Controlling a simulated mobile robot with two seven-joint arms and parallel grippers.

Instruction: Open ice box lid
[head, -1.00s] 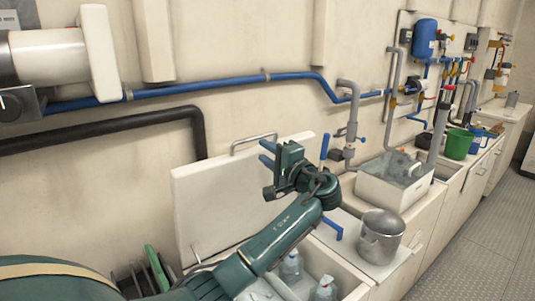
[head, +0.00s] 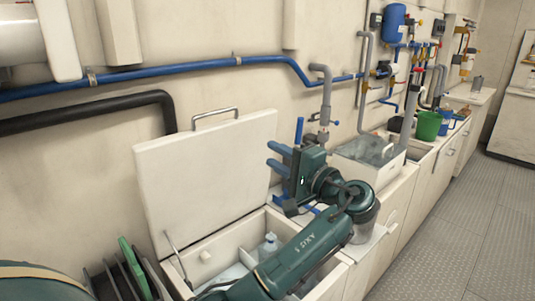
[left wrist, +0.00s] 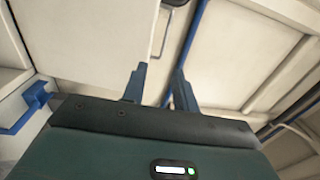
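The white ice box lid (head: 205,170) stands raised, tilted back toward the wall, with a metal handle (head: 215,113) on its top edge and a stay (head: 178,258) at its lower left. The open ice box (head: 223,247) below it shows clear bottles (head: 268,246) inside, partly hidden by my left arm. My left gripper (head: 272,156) is open and empty, just right of the lid's right edge. Its two fingers stand apart with nothing between them in the left wrist view (left wrist: 158,88). My right gripper is not in view.
A blue pipe (head: 190,68) and a black pipe (head: 90,118) run along the wall. A pot (head: 366,218), partly hidden, stands right of the box. A sink basin (head: 372,165) and a green bucket (head: 428,125) are farther right. Green and dark panels (head: 130,268) stand left.

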